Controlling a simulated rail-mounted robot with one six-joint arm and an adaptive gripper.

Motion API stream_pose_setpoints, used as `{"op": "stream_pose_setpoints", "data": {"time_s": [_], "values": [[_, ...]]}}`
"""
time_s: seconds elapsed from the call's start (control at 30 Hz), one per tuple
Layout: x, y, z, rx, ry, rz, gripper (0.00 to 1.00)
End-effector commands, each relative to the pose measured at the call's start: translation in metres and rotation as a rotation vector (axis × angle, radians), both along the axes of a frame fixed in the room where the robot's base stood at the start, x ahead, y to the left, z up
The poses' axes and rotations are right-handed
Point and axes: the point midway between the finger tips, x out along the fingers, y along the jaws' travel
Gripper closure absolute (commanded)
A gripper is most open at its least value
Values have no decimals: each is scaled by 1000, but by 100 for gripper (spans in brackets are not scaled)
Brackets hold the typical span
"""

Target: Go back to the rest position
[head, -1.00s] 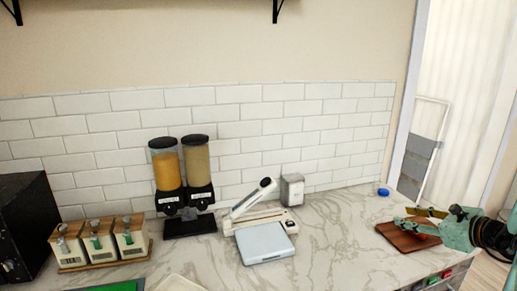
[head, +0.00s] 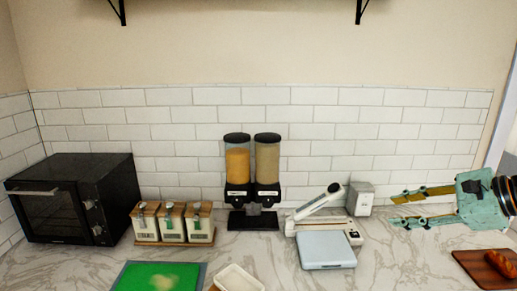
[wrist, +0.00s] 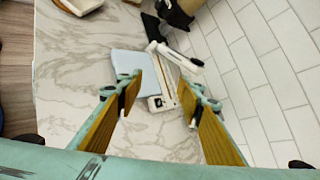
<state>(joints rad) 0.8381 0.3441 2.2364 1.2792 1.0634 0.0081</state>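My gripper (head: 408,207) is at the right of the head view, held above the marble counter with its fingers pointing left. It also shows in the wrist view (wrist: 165,90), where its two yellow-padded fingers stand wide apart with nothing between them. Beyond the fingertips lie a white sealer-like device with a raised arm (head: 322,215) and a pale blue flat box (head: 326,250). The gripper touches neither of them.
A black microwave (head: 70,195), three labelled canisters (head: 172,222) and a twin dispenser (head: 252,175) stand along the wall. A green board (head: 158,277) and a white tray (head: 238,279) lie at the front. Bread (head: 500,263) rests on a brown board (head: 470,262) at right.

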Motion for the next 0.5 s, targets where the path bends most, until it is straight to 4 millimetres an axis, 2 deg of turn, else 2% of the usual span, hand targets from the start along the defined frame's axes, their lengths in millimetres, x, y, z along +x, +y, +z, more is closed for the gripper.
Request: {"op": "stream_pose_setpoints", "data": {"time_s": [0.03, 0.1, 0.5], "values": [[-2, 17, 7, -22, -1, 40, 66], [-7, 37, 12, -49, 2, 92, 66], [-47, 135, 41, -220, 9, 378, 66]]}}
